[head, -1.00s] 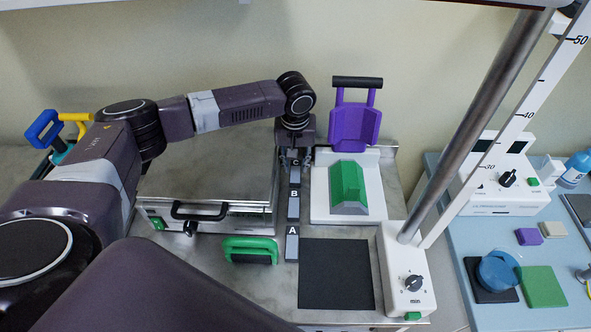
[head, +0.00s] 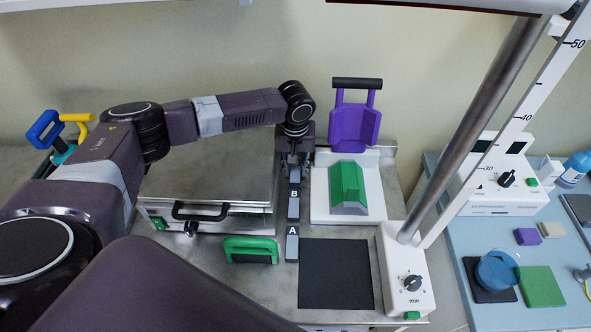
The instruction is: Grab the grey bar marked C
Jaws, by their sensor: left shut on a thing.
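The grey bars stand in a row in the narrow gap between the steel box and the white stand. Bar A (head: 292,247) is nearest and bar B (head: 293,208) is behind it, both with their letters showing. My left gripper (head: 297,163) points down at the far end of the row. It is shut on the bar behind B, the grey bar C (head: 295,175). The fingers now cover its letter and most of the bar. I cannot tell whether it is lifted. My right gripper is out of view.
The steel box (head: 225,172) with a black handle is close on the left. The white stand (head: 371,210) with a green block (head: 347,188) is close on the right. A green handle (head: 250,249) and a black mat (head: 336,274) lie in front. A purple scoop-like piece (head: 354,125) stands behind.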

